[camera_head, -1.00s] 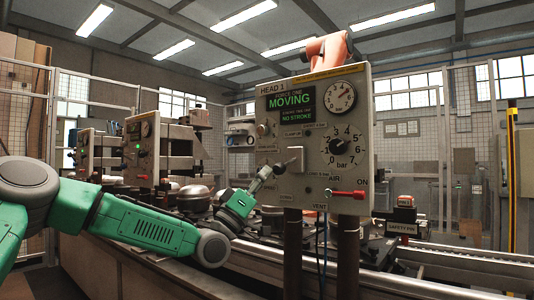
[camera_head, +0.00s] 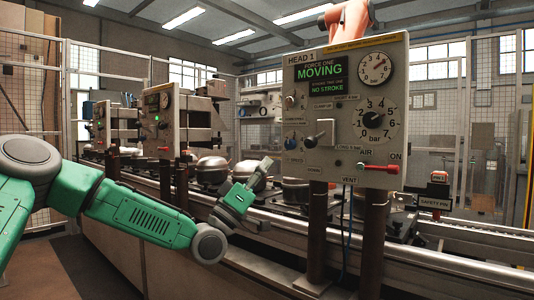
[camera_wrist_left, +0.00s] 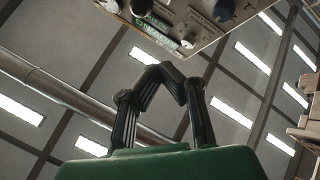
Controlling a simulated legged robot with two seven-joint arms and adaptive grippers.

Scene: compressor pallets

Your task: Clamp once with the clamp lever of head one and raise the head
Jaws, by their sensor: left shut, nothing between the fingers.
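The HEAD 1 panel (camera_head: 345,110) stands on two posts at right of centre in the head view. Its green screen (camera_head: 320,72) reads MOVING and NO STROKE. A lever with a dark knob (camera_head: 309,141) sticks out at the panel's lower left, below the CLAMP UP label; its exact position is hard to tell. My left gripper (camera_head: 266,165) is shut and empty, left of the panel and below the lever, apart from it. My right gripper is out of view.
A red-handled AIR lever (camera_head: 380,168) and a pressure dial (camera_head: 376,118) sit on the panel. Rounded compressors (camera_head: 212,170) stand on the conveyor behind my gripper. Other head panels (camera_head: 160,115) stand at left.

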